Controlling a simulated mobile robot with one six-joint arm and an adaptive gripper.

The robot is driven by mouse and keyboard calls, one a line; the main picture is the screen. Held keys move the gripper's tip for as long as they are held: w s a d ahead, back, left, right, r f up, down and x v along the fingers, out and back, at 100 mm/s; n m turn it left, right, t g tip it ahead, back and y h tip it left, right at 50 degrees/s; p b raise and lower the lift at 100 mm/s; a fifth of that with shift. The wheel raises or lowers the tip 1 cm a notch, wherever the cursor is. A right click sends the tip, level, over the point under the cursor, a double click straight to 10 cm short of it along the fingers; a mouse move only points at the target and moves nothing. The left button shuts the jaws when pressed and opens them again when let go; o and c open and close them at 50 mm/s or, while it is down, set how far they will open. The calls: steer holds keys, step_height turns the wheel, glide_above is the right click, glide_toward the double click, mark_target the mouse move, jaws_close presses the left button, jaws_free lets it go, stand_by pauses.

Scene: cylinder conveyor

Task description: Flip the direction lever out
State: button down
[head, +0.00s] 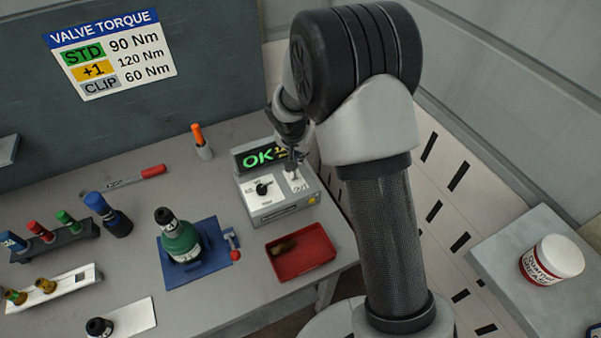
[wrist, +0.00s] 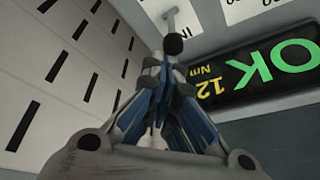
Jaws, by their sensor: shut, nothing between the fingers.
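The grey torque device (head: 278,208) stands near the right end of the bench, with a display reading OK in green (head: 260,157). Its direction lever (wrist: 172,43) shows in the wrist view as a pale stem with a black knob, on a white plate with a label that reads IN. My gripper (wrist: 165,68) is shut and empty, its fingertips right at the black knob. I cannot tell whether they touch it. In the head view my gripper (head: 291,152) is above the right part of the device and partly hides the lever.
A black dial (head: 262,188) sits left of the lever on the device. A red tray (head: 301,254) lies in front with a small dark item. A green bottle-like part (head: 181,241) stands on a blue base to the left. An orange-topped holder (head: 200,142) stands behind left.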

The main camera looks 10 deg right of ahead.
steer(key=t+b, duration=0.1)
steer(key=b, duration=0.1)
steer(key=s+b, duration=0.1)
steer(key=b, duration=0.2)
steer(key=shift+d+f+t, duration=0.1)
steer(key=shift+f+t, duration=0.2)
steer(key=shift+t, duration=0.1)
steer(key=s+b, duration=0.1)
steer(key=b, duration=0.2)
steer(key=shift+s+d+r+b, duration=0.15)
steer(key=shift+s+r+b, duration=0.05)
steer(key=shift+b, duration=0.15)
steer(key=shift+r+p, duration=0.2)
steer(key=shift+p, duration=0.1)
steer(key=shift+r, duration=0.1)
steer(key=shift+r+p, duration=0.4)
steer(key=shift+r, duration=0.3)
